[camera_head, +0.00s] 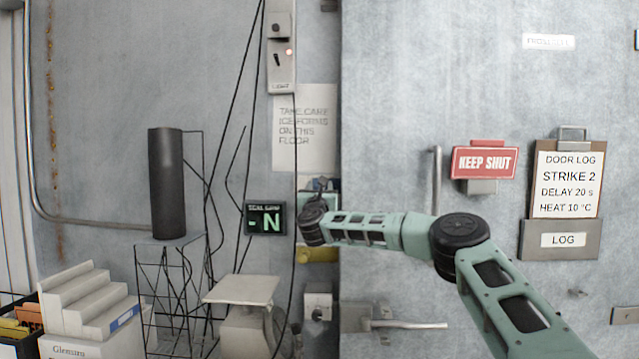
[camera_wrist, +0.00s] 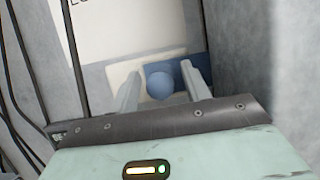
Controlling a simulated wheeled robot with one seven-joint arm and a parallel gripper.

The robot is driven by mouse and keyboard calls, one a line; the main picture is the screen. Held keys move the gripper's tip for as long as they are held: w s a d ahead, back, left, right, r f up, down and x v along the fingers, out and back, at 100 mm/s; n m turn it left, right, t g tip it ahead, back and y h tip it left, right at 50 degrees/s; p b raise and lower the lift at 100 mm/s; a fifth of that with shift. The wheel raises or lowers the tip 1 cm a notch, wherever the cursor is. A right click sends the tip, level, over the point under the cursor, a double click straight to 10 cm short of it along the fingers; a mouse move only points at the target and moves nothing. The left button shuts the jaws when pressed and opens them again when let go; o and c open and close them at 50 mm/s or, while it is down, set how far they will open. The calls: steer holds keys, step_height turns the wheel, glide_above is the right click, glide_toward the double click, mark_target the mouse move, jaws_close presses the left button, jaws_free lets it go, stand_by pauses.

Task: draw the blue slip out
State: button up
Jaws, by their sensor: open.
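The blue slip (camera_wrist: 180,72) shows in the wrist view as a blue flat piece with a round blue knob (camera_wrist: 159,86) in front of it. A cream piece (camera_wrist: 125,72) sits directly to its left. My gripper (camera_wrist: 163,85) is open, with one finger on each side of the knob. I cannot tell whether either finger touches it. In the head view my gripper (camera_head: 318,188) is at the wall below the paper notice, and my own wrist hides most of the slip's place.
A notice (camera_head: 304,125) hangs just above. Black cables run down the wall to the left. A yellow cylinder (camera_head: 318,254) is below my wrist. A door handle (camera_head: 436,180) and a lever (camera_head: 405,325) stand out on the right. A scale-like stand (camera_head: 242,290) is lower left.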

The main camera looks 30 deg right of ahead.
jaws_close()
steer(key=shift+w+a+f+b, duration=0.1)
steer(key=shift+w+a+b, duration=0.1)
steer(key=shift+b, duration=0.25)
steer(key=w+a+b, duration=0.1)
steer(key=b, duration=0.1)
steer(key=w+a+b, duration=0.1)
steer(key=a+b, duration=0.1)
steer(key=shift+a+f, duration=0.1)
steer(key=shift+w+a+r+b, duration=0.3)
steer(key=shift+a+b, duration=0.05)
steer(key=shift+b, duration=0.1)
jaws_free()
steer(key=shift+s+a+f, duration=0.1)
steer(key=shift+f, duration=0.05)
